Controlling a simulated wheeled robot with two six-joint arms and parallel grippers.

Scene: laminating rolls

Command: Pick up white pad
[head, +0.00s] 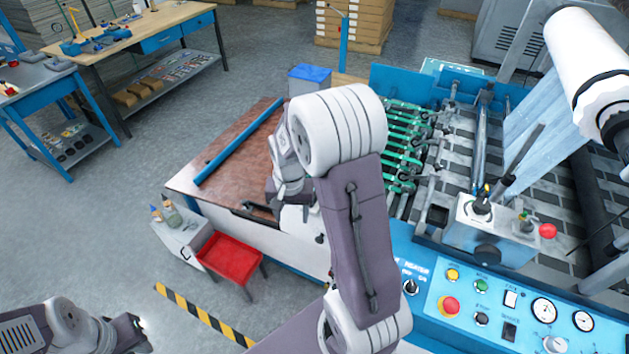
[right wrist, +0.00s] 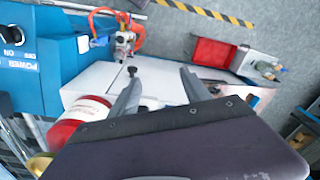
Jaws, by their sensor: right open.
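I cannot clearly pick out a separate white pad in either view. In the right wrist view, a white surface (right wrist: 160,78) lies beyond and between my fingers; I cannot tell whether it is the pad or part of the machine. My right gripper (right wrist: 162,95) is open, with its two fingers apart and nothing seen between them. In the head view, my right gripper (head: 258,208) is at the front edge of the brown tabletop, partly hidden by my arm. My left arm shows at the bottom left, and its jaws are not clear.
A blue bar (head: 238,142) lies across the brown tabletop (head: 215,150). A red stool (head: 232,262) and a small white cabinet (head: 182,238) with bottles stand in front. The blue control panel (head: 475,295) and machine rollers fill the right side. Open floor lies left.

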